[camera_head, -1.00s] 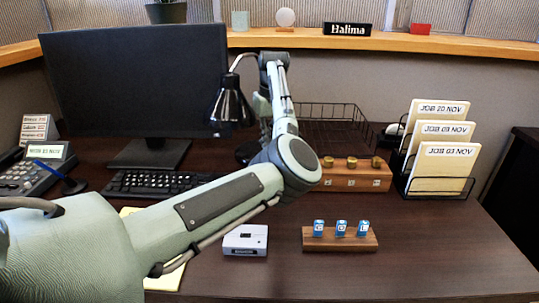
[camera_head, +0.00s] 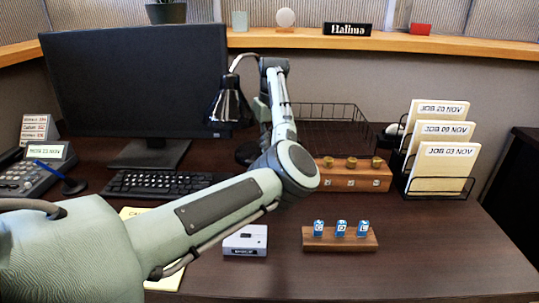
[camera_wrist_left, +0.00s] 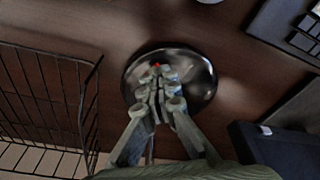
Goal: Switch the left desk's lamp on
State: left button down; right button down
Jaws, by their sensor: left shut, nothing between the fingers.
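The desk lamp (camera_head: 231,106) stands right of the monitor, its dark shiny shade hanging from a curved neck. In the left wrist view the glossy round base (camera_wrist_left: 201,77) lies under my fingers, with a small red spot (camera_wrist_left: 157,66) just beyond the fingertips. My left gripper (camera_wrist_left: 158,76) is shut and empty, pointing down over the base. Whether the tips touch it I cannot tell. In the head view my left arm reaches across the desk beside the lamp. My right gripper is not in view.
The monitor (camera_head: 135,80) and keyboard (camera_head: 165,184) are left of the lamp. A wire basket (camera_head: 335,112) is close on its right. A wooden block with brass knobs (camera_head: 352,178), a small white box (camera_head: 245,241) and a folder rack (camera_head: 440,187) stand farther right or forward.

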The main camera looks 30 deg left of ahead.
pick_arm(q)
jog(key=shift+r, duration=3.4)
